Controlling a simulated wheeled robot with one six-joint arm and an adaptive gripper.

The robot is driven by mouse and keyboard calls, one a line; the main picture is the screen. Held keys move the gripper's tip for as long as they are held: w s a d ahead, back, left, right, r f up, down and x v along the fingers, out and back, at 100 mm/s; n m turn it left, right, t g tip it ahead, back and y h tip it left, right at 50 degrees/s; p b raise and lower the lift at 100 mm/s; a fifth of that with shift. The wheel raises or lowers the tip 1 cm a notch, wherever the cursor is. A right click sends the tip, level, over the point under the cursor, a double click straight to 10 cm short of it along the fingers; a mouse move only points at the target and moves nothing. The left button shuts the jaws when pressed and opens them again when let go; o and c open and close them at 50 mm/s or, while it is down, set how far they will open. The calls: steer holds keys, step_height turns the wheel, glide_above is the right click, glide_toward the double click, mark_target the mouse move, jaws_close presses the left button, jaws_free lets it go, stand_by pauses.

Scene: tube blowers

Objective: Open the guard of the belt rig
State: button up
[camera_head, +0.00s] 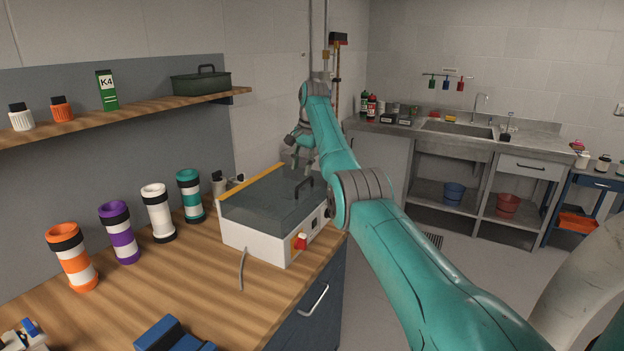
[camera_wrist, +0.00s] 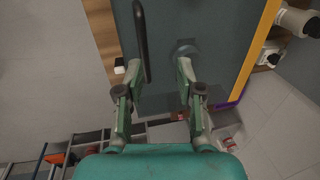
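The belt rig (camera_head: 262,240) is a white box on the wooden bench, with a red switch (camera_head: 300,241) on its front. Its guard (camera_head: 265,199) is a dark grey, see-through lid lying flat and closed on top, with a yellow strip along the back edge. A black bar handle (camera_head: 304,187) stands on the guard near its right end. In the wrist view the guard (camera_wrist: 205,25) fills the upper middle, and the handle (camera_wrist: 142,45) runs near the left finger. My gripper (camera_wrist: 158,66) is open and empty above the guard; in the head view it (camera_head: 297,157) is partly behind my arm.
Orange, purple, white and teal banded tubes (camera_head: 155,213) stand left of the rig. A blue object (camera_head: 172,334) lies at the bench's near edge. A shelf (camera_head: 130,115) is above; a sink counter (camera_head: 450,128) is beyond.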

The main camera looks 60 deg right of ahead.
mark_target(305, 181)
steer(key=shift+s+d+f, duration=0.1)
steer(key=shift+s+f, duration=0.1)
steer(key=shift+f, duration=0.4)
steer(key=shift+s+a+f, duration=0.1)
steer(key=shift+s+f, duration=0.15)
steer(key=shift+f, duration=0.4)
steer(key=shift+s+d+f, duration=0.1)
steer(key=shift+s+f, duration=0.1)
steer(key=shift+f, duration=0.4)
